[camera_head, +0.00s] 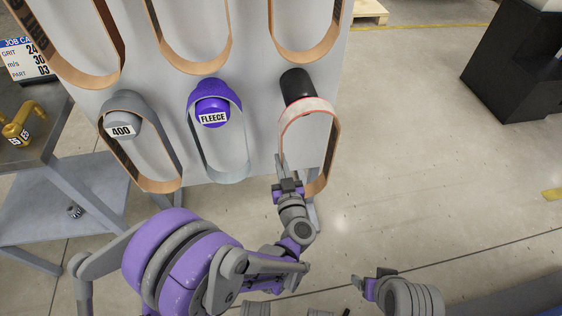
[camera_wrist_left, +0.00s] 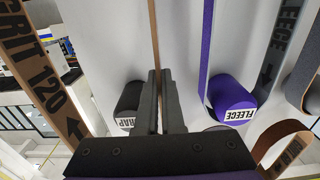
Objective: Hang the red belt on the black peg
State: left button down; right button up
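The black peg (camera_head: 297,84) sticks out of the grey panel at the right of its lower row. The belt (camera_head: 331,160) is a tan loop with a pale, reddish-edged top. In the head view its top crosses the peg's lower end and hides its label; I cannot tell whether it is around the peg or in front of it. My left gripper (camera_head: 283,172) is shut on the belt's left strand, below the peg. In the left wrist view the belt (camera_wrist_left: 154,35) runs edge-on between the fingers, beside the black peg (camera_wrist_left: 128,103). My right gripper (camera_head: 358,283) is low, apart from the belt; its opening is unclear.
A purple peg (camera_head: 212,108) and a grey peg (camera_head: 121,124) on the panel (camera_head: 170,90) carry belts. More belts hang above. A grey cart (camera_head: 65,205) stands left, a black cabinet (camera_head: 515,62) at the back right. The floor to the right is clear.

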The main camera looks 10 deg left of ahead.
pick_arm(q)
jog(key=shift+w, duration=0.1)
jog(key=shift+x, duration=1.4)
jog(key=shift+w+a, duration=0.1)
jog(key=shift+w, duration=0.05)
jog(key=shift+x, duration=1.6)
jog(key=shift+x, duration=1.2)
jog(key=shift+w, duration=0.1)
jog(key=shift+x, duration=0.95)
